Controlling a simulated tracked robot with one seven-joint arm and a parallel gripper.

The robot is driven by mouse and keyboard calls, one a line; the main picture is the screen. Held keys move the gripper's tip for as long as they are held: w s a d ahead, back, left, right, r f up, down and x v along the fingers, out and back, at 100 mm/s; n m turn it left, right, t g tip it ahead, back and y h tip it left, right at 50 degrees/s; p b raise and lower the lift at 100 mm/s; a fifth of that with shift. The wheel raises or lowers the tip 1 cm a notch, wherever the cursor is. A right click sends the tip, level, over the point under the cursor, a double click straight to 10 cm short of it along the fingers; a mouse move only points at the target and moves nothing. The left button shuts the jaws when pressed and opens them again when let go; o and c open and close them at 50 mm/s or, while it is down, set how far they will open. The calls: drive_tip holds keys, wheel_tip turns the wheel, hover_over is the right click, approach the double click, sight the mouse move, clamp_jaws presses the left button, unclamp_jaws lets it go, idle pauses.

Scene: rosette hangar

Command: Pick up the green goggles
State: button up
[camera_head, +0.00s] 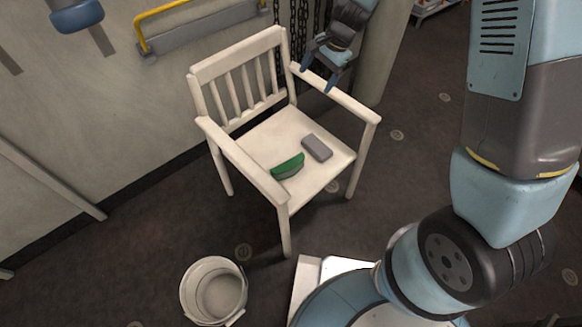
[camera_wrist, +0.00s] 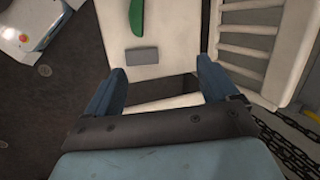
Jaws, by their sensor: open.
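The green goggles (camera_head: 288,166) lie on the seat of a white wooden armchair (camera_head: 262,140), close to its front edge. They also show at the top of the wrist view (camera_wrist: 137,16), partly cut off by the frame edge. A grey block (camera_head: 316,147) lies beside them on the seat, a little apart; it is also in the wrist view (camera_wrist: 142,55). My gripper (camera_head: 318,78) is open and empty, above the chair's right armrest. In the wrist view its two blue fingers (camera_wrist: 160,85) are spread wide, with the grey block beyond them and the goggles farther off.
The chair's armrests and slatted back (camera_head: 240,78) rise around the seat. A white bucket (camera_head: 214,290) stands on the floor in front. Chains (camera_head: 298,35) hang by the wall behind. A yellow rail (camera_head: 143,38) is on the wall. The seat's rear half is clear.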

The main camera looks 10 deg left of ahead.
drive_tip(key=s+a+f+m+h, duration=0.1)
drive_tip(key=a+f, duration=0.1)
drive_tip(key=f, duration=0.5)
drive_tip(key=a+f+m, duration=0.1)
drive_tip(key=a+f, duration=0.2)
drive_tip(key=f, duration=0.4)
drive_tip(key=m+g+h, duration=0.1)
drive_tip(key=h, duration=0.1)
approach(289, 164)
drive_tip(key=f, duration=0.4)
drive_tip(key=s+f, duration=0.1)
drive_tip(key=f, duration=0.2)
drive_tip(key=shift+a, duration=0.25)
drive_tip(key=shift+a+f, duration=0.15)
drive_tip(key=shift+f, duration=2.4)
drive_tip(key=shift+c, duration=0.5)
drive_tip(key=c, duration=1)
drive_tip(key=shift+r, duration=0.1)
